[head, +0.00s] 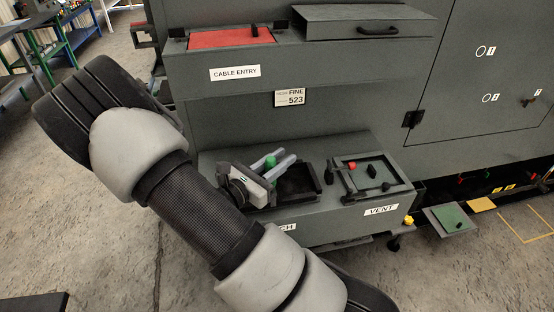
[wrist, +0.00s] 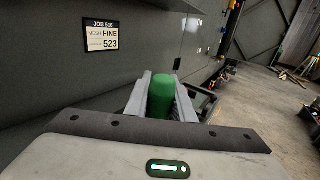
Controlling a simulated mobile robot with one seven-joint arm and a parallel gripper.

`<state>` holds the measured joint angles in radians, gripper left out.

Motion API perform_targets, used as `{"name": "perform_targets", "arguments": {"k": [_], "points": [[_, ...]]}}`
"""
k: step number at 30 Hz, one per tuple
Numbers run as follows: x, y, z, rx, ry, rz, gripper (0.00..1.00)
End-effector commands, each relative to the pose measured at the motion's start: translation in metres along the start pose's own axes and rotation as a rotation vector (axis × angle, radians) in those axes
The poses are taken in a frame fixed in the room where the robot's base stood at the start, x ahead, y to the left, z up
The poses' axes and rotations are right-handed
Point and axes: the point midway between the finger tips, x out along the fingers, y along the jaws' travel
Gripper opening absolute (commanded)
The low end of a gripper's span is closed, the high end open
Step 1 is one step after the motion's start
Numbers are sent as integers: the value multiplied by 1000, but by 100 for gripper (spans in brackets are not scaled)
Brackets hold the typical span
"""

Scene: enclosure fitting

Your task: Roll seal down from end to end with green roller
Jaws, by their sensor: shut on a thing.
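My gripper (head: 284,161) is over the lower ledge, beside and partly in front of a dark square frame (head: 297,182) above a label ending in "CH". It is shut on the green roller (head: 270,160). In the wrist view the roller (wrist: 160,97) stands between the two grey fingers as a rounded green cylinder. Whether the roller touches anything below cannot be told. I cannot make out the seal; the frame's near left part is hidden by my gripper.
Right of the frame is a vent fixture (head: 404,186) with a green panel, black knobs and a red knob (head: 352,164). Above are a red cable-entry panel (head: 230,38) and a grey lid with a handle (head: 377,31). A green plate (head: 449,220) lies low at right.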

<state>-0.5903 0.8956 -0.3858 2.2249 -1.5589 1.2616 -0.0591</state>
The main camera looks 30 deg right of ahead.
Motion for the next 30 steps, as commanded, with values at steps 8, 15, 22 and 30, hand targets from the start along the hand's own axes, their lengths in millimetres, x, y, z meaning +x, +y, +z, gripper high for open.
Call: {"name": "perform_targets", "arguments": {"k": [8, 15, 22, 30], "points": [[12, -9, 0, -2, 1, -1, 0], [18, -14, 0, -3, 1, -1, 0], [24, -17, 0, -2, 0, -1, 0], [34, -25, -1, -2, 1, 0, 0]]}}
